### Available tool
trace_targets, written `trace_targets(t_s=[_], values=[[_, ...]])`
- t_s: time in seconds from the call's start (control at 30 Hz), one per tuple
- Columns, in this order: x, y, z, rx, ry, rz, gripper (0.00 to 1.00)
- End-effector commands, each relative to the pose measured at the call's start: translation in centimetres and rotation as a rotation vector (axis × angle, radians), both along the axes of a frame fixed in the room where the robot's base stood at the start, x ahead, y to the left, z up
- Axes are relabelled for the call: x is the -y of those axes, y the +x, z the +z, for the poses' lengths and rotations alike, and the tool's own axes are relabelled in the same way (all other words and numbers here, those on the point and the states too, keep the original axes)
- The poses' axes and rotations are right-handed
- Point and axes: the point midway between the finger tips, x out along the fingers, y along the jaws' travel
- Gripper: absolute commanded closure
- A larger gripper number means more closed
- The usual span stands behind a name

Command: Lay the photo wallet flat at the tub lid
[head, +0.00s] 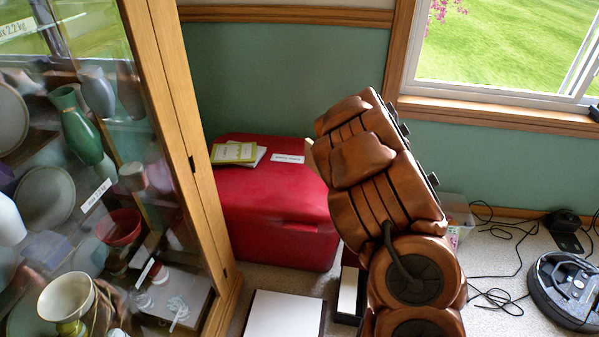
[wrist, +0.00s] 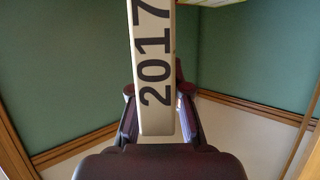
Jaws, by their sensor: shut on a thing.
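A cream, narrow piece marked "2017", likely the photo wallet (wrist: 154,70), stands on edge between my fingers in the wrist view. My gripper (wrist: 158,112) is shut on it. In the head view my arm hides the gripper and nearly all of the held piece; a small pale edge (head: 309,154) shows left of the arm. A red tub (head: 272,205) with a closed lid (head: 262,180) stands on the floor, left of my arm. A white label (head: 287,158) with text too small to read lies on the lid.
A green-bordered booklet (head: 234,153) lies on papers on the lid's back left. A glass cabinet (head: 180,130) of vases stands close at left. White-topped boxes (head: 285,315), a clear bin (head: 458,208), cables and a robot vacuum (head: 568,290) are on the floor. The lid's front is clear.

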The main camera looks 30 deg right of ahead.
Motion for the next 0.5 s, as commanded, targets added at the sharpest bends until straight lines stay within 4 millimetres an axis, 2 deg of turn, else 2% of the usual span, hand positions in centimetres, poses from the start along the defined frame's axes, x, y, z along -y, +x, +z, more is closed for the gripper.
trace_targets(t_s=[0.1,0.3,0.5], values=[[1.3,-1.5,-1.1,-0.003,-0.002,0.012,1.0],[2.1,-3.0,-2.4,-0.001,-0.001,0.029,1.0],[2.7,-2.5,-3.0,0.001,0.0,0.034,1.0]])
